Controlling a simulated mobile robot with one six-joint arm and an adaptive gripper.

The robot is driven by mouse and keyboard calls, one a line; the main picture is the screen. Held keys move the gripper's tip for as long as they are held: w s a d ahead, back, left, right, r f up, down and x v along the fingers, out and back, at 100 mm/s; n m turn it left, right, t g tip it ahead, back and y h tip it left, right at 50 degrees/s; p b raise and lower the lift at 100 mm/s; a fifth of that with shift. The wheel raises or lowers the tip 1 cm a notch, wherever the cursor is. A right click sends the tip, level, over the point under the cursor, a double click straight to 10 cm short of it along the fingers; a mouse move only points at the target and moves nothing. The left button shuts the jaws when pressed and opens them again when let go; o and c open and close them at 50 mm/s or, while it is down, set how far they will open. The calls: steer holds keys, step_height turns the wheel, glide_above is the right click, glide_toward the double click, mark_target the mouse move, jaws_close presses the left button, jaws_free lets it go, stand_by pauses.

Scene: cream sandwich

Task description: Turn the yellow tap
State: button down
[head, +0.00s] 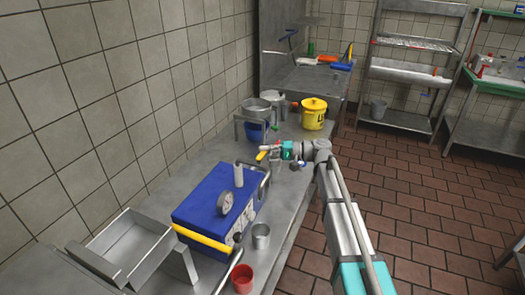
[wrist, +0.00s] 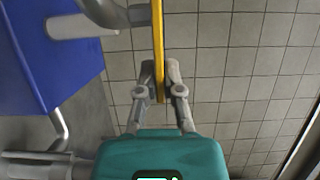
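The yellow tap (head: 262,156) is a small yellow lever by the bent grey pipe beside the blue machine (head: 212,200). In the wrist view the yellow tap (wrist: 158,40) is a long thin bar running down from the top edge. Its lower end lies between the two fingers of my gripper (wrist: 160,72). The fingers are drawn in close on both sides of the lever and look shut on it; a slight gap at the right finger cannot be ruled out. In the head view my gripper (head: 273,152) reaches in from the right at the lever.
The blue machine has a gauge (head: 225,203) and a yellow bar (head: 204,240). A steel cup (head: 261,236) and a red cup (head: 242,279) stand at its front. A yellow bucket (head: 314,115) and steel pots (head: 272,98) stand behind my gripper. Tiled floor is free at right.

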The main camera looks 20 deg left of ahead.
mark_target(266, 153)
steer(key=shift+w, duration=0.1)
steer(key=shift+d+t, duration=0.1)
steer(key=shift+t, duration=0.2)
steer(key=shift+s+d+m, duration=0.1)
steer(key=shift+s+m, duration=0.1)
steer(key=shift+m, duration=0.1)
steer(key=d+m+t, duration=0.1)
steer(key=m+t, duration=0.1)
steer(key=t, duration=0.2)
steer(key=s+d+m+t, duration=0.1)
steer(key=m+t, duration=0.2)
steer(key=t, duration=0.1)
steer(key=s+d+m+t, duration=0.1)
steer(key=m+t, duration=0.1)
steer(key=t, duration=0.2)
steer(key=shift+m+h, duration=0.3)
steer(key=shift+s+d+m+t+h, duration=0.2)
steer(key=shift+s+m+t+h, duration=0.2)
steer(key=shift+m+t+h, duration=1.05)
steer(key=shift+s+d+m+t+h, duration=0.15)
steer(key=shift+s+m+t+h, duration=0.25)
steer(key=shift+m+t+h, duration=1.05)
steer(key=shift+s+d+m+t+h, duration=0.2)
steer(key=shift+s+m+t+h, duration=0.2)
steer(key=shift+m+t+h, duration=1)
steer(key=shift+t, duration=0.4)
